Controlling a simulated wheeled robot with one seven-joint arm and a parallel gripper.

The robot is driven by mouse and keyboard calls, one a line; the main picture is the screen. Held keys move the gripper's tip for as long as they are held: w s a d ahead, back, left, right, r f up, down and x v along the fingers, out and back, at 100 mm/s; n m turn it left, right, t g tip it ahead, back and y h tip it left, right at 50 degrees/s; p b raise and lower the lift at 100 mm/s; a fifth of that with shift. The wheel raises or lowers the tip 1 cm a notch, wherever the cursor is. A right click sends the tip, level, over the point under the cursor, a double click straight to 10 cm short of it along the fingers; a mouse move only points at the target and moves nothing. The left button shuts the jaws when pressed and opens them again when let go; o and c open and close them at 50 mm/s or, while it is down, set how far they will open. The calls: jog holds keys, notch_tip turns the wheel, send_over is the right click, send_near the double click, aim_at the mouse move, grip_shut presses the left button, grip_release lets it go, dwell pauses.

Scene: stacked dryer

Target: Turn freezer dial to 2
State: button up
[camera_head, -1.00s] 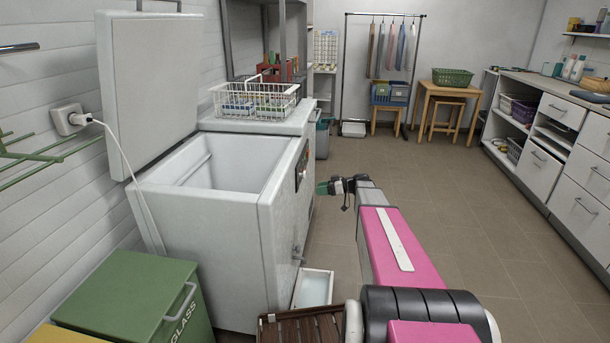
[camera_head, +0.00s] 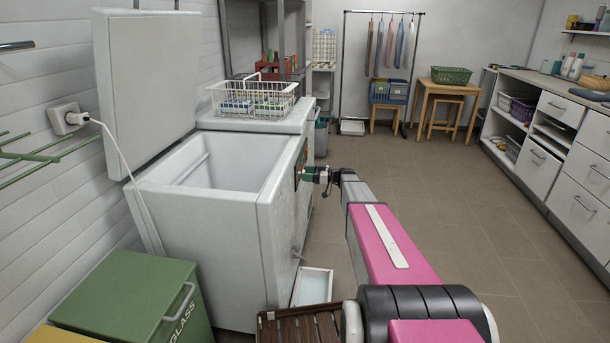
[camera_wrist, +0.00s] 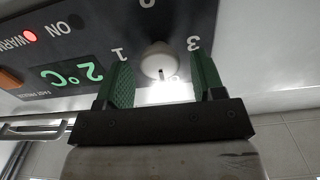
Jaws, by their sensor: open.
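The freezer (camera_head: 245,240) stands at the left with its lid (camera_head: 150,85) raised. Its front panel (camera_wrist: 70,50) fills the upper part of the wrist view. The white round dial (camera_wrist: 158,60) sits on this panel, with marks 1 and 3 to its sides and another number, partly cut off, above it. My gripper (camera_wrist: 165,85) has green fingers and is open. One finger is on each side of the dial, with gaps visible. In the head view, my gripper (camera_head: 308,174) is at the freezer's front panel, and the dial is hidden there.
A lit green display (camera_wrist: 72,74) reads 2°C beside a red warning light (camera_wrist: 29,36) and an orange switch (camera_wrist: 10,78). A wire basket (camera_head: 253,100) stands behind the open compartment. A white tray (camera_head: 313,287) and slatted wooden item lie below. The floor to the right is clear.

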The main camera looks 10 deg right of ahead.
jog(key=shift+w+a, duration=0.15)
jog(key=shift+a, duration=0.45)
jog(key=c, duration=0.9)
jog(key=shift+o, duration=0.2)
jog(key=shift+m, duration=0.3)
